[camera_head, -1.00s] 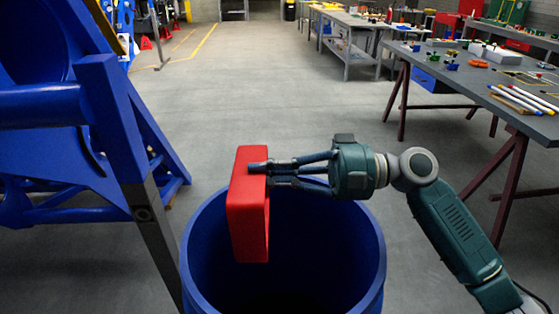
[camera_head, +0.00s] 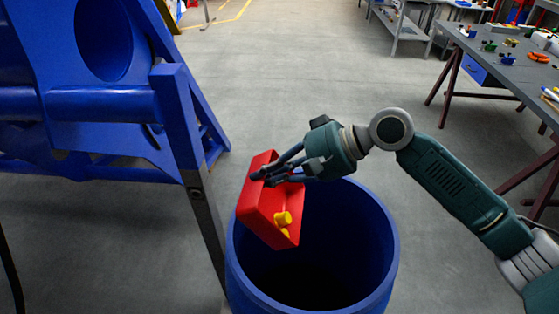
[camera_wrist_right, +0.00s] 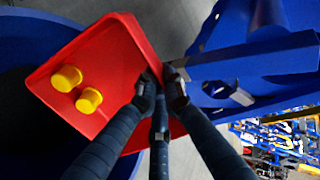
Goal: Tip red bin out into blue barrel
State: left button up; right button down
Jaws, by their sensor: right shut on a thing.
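The red bin (camera_head: 262,200) is held tilted over the left part of the blue barrel's mouth. My right gripper (camera_head: 270,174) is shut on the bin's wall. Yellow pieces (camera_head: 283,219) show inside the bin's lower end. In the right wrist view, the red bin (camera_wrist_right: 120,50) holds two yellow pieces (camera_wrist_right: 67,78), and my right gripper's fingers (camera_wrist_right: 160,88) clasp its edge. The blue barrel (camera_head: 385,270) stands open below; its inside is dark and its bottom cannot be made out. My left gripper is not in view.
A big blue steel frame (camera_head: 110,105) stands just left of the barrel, with a grey post (camera_head: 207,215) close beside it. A workbench (camera_head: 500,75) with small parts stands at the right. The floor behind the barrel is clear.

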aim_at(245, 183)
jog(key=a+f+h, duration=0.1)
jog(key=a+h, duration=0.1)
jog(key=a+f+h, duration=0.1)
jog(key=a+h, duration=0.1)
jog(key=shift+w+a+f+h+b, duration=0.1)
jog(key=shift+w+f+h+b, duration=0.1)
jog(key=shift+h+b, duration=0.1)
jog(key=shift+a+f+h, duration=0.2)
jog(key=shift+a+h, duration=0.05)
jog(key=shift+h, duration=0.15)
notch_tip(245, 183, down, 7)
jog(key=a+h+p, duration=0.2)
jog(key=h+p, duration=0.4)
jog(key=p, duration=0.1)
pick_arm(q)
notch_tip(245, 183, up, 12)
jog(key=p, duration=0.4)
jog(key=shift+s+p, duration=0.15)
jog(key=shift+p, duration=0.2)
pick_arm(e)
jog(key=shift+g, duration=0.4)
jog(key=shift+d+r, duration=0.15)
jog(key=shift+r, duration=1.2)
jog(key=shift+d+r, duration=0.15)
jog(key=shift+r, duration=1.2)
